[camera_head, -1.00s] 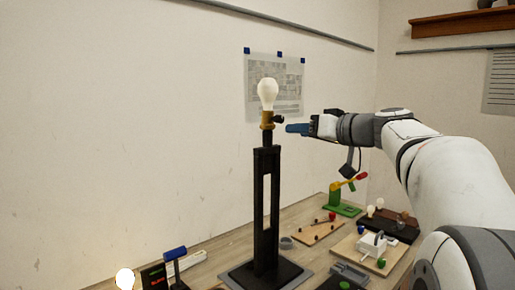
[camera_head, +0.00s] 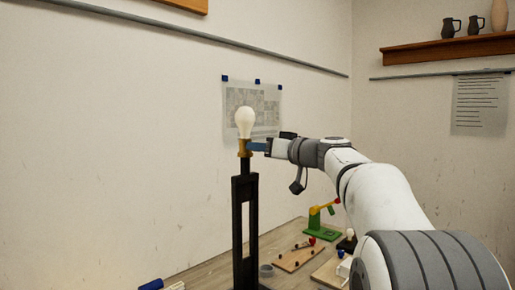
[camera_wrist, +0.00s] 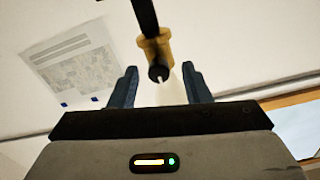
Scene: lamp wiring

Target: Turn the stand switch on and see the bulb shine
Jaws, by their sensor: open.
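A white bulb (camera_head: 245,122) sits upright in a brass socket (camera_head: 243,148) on top of a tall black stand (camera_head: 244,225). The bulb looks plain white; I cannot tell whether it is lit. My gripper (camera_head: 258,147) reaches in from the right at socket height. In the wrist view, its two blue fingers (camera_wrist: 160,88) stand apart, with the black switch knob (camera_wrist: 158,73) of the brass socket (camera_wrist: 153,48) between them near the fingertips. No finger is seen touching the knob. In the head view the knob is hidden by the fingers.
On the wooden table (camera_head: 205,272) below are a green stand with an orange-yellow lever (camera_head: 321,225) and a small wooden board (camera_head: 296,257). A sheet (camera_head: 252,105) hangs on the wall behind the bulb. A shelf (camera_head: 450,48) is at upper right.

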